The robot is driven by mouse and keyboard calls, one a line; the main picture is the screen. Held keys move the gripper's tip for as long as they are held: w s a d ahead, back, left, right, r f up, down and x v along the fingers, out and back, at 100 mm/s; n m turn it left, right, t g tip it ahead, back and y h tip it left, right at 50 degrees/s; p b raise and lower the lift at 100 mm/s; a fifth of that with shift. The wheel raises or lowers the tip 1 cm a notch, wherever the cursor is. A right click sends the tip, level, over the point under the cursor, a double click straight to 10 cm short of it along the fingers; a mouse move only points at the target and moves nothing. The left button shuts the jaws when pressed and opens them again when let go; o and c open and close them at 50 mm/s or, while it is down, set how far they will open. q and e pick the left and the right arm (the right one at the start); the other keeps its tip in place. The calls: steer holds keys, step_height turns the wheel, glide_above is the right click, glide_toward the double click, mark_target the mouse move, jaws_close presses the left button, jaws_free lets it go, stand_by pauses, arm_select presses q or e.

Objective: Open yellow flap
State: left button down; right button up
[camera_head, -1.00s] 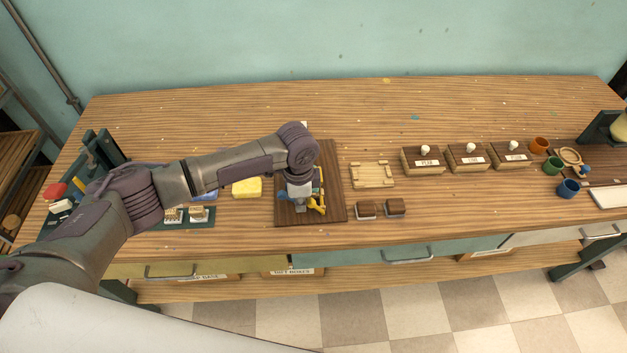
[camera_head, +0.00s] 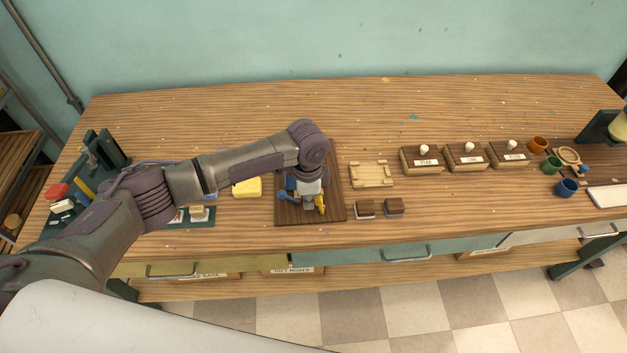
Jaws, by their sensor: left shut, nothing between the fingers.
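My left arm comes in from the left and its left gripper (camera_head: 308,205) points down over the dark wooden board (camera_head: 333,209). The gripper is shut with nothing seen in it. A small yellow piece, which looks like the yellow flap (camera_head: 321,204), shows just right of the fingertips. I cannot tell whether the fingers touch it. A small blue piece (camera_head: 288,196) shows just left of the gripper. The gripper and wrist hide whatever joins these pieces. My right gripper is not in view.
A yellow block (camera_head: 247,187) lies left of the board. Labelled boxes (camera_head: 423,160) and cups (camera_head: 568,187) stand farther right. The back of the table is clear.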

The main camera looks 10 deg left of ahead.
arm_select(q)
steer(key=shift+d, duration=0.15)
stand_by(0.3)
steer(key=shift+w+d+r, duration=0.15)
steer(key=shift+w+d, duration=0.1)
steer(key=shift+d, duration=0.45)
steer(key=shift+d, duration=0.2)
steer(key=shift+w+d, duration=0.25)
steer(key=shift+d, duration=0.35)
steer(key=r+p, duration=0.4)
steer(key=p, duration=0.1)
steer(key=r+p, duration=0.2)
steer(key=r, duration=0.1)
steer(key=shift+s+a+p, duration=0.2)
steer(key=shift+a+p, duration=0.1)
steer(key=shift+a, duration=0.1)
steer(key=shift+f, duration=0.1)
